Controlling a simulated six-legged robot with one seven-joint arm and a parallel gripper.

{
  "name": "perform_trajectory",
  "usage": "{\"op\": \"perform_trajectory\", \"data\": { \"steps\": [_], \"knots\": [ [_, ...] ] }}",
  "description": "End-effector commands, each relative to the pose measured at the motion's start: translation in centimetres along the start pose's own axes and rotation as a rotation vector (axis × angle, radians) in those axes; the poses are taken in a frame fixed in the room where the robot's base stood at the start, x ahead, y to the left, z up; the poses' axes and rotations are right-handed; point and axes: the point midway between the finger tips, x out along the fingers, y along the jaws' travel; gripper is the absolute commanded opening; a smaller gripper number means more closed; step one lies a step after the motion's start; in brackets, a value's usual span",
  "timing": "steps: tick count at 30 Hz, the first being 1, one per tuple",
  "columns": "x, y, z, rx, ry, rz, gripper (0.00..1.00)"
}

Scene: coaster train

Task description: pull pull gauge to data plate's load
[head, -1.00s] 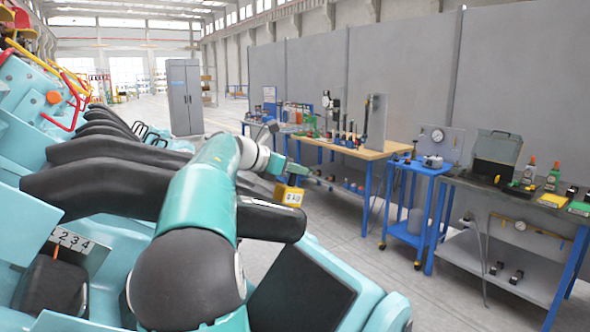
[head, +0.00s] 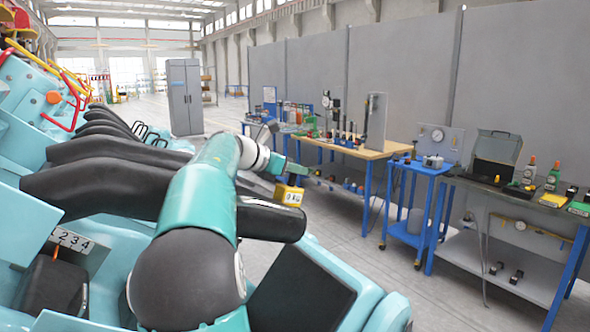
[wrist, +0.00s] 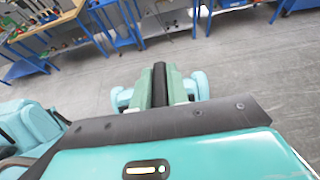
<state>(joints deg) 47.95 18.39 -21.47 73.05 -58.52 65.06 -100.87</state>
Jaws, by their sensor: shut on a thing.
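The pull gauge is a small yellow box (head: 289,195) with a white display that seems to read 0 KG. It hangs just below my gripper (head: 291,178), beside the end of a black padded restraint bar (head: 268,220). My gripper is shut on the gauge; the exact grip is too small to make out. In the wrist view my gripper's green fingers (wrist: 160,88) close around a dark upright strip (wrist: 159,84), and the yellow box is hidden. I cannot make out a data plate or its load figure.
Light-blue train seats with black padded bars fill the left. A plate numbered 1 2 3 4 (head: 73,239) sits at lower left. A blue cart (head: 416,205), a wooden-topped bench (head: 350,150) and a dark-topped bench (head: 520,195) stand right. Grey floor between is clear.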

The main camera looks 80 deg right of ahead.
Motion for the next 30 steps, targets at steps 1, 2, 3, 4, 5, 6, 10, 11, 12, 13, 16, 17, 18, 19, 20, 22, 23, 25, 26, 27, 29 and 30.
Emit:
{"op": "perform_trajectory", "data": {
  "steps": [1,2,3,4,5,6,10,11,12,13,16,17,18,19,20,22,23,25,26,27,29,30],
  "knots": [
    [-0.2,0.1,0.3,0.001,0.003,0.002,0.00],
    [-0.3,0.1,0.6,0.002,0.002,0.001,0.00],
    [-0.3,0.1,1.2,0.004,0.002,0.001,0.00],
    [-0.3,0.1,1.7,0.004,0.002,0.001,0.00],
    [-0.3,0.1,2.1,0.005,0.002,0.001,0.00],
    [-0.4,0.1,2.8,0.004,0.000,0.001,0.00],
    [-0.6,0.1,4.2,0.004,-0.001,0.004,0.00],
    [-0.7,0.1,4.4,0.004,-0.002,0.004,0.00],
    [-0.7,0.1,4.5,0.003,-0.002,0.005,0.00],
    [-0.7,0.1,4.6,0.002,-0.003,0.005,0.00],
    [-0.7,0.0,4.7,0.003,-0.005,0.006,0.00],
    [-0.7,0.0,4.7,0.003,-0.005,0.006,0.00],
    [-0.7,0.0,4.7,0.004,-0.006,0.007,0.00],
    [-0.7,0.0,4.7,0.004,-0.006,0.007,0.00],
    [-0.8,0.0,4.7,0.004,-0.007,0.007,0.18],
    [-0.7,0.0,4.7,0.004,-0.006,0.007,0.32],
    [-0.7,0.0,4.7,0.003,-0.006,0.007,0.38],
    [-0.6,0.0,4.6,0.003,-0.004,0.005,0.38],
    [-0.6,0.0,4.5,0.002,-0.004,0.005,0.38],
    [-0.6,0.0,4.5,0.002,-0.004,0.004,0.38],
    [-0.5,0.0,4.5,0.002,-0.003,0.003,0.38],
    [-0.5,0.0,4.5,0.002,-0.003,0.003,0.38]
  ]
}}
